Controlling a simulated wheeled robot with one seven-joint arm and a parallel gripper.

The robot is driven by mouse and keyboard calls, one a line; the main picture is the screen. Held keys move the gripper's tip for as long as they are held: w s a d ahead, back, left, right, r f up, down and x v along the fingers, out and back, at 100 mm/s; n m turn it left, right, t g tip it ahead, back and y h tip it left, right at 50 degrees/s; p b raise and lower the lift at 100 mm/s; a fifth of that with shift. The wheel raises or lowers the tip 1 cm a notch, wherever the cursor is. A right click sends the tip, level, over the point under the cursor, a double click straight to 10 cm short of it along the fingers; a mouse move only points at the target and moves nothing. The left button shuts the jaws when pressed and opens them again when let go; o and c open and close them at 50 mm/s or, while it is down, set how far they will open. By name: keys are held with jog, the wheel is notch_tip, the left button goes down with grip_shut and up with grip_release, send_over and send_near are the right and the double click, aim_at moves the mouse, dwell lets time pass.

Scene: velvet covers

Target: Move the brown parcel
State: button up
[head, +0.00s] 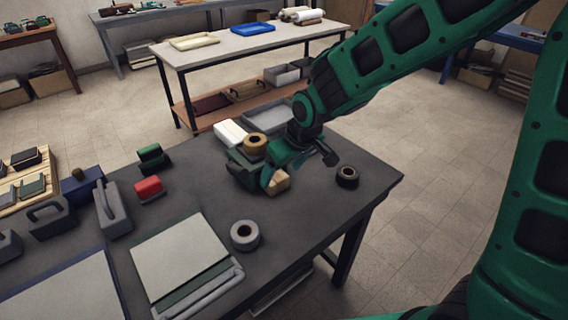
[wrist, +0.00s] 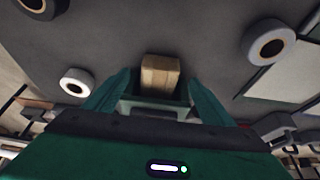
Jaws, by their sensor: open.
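The brown parcel (head: 279,181) is a small tan block on the dark grey table (head: 310,219), near its right end. In the wrist view the parcel (wrist: 160,75) lies ahead of my gripper, in line with the gap between the fingers. My gripper (wrist: 157,86) is green and open, with one finger on each side of that gap. In the head view my gripper (head: 275,176) is low over the table right at the parcel and hides part of it. I cannot tell whether a finger touches the parcel.
A dark roll (head: 347,176) stands to the right, a grey roll (head: 245,235) nearer the front. A red block (head: 149,189) lies further left. Bare tabletop lies between the rolls.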

aim_at(278, 179)
jog(key=shift+x, duration=2.85)
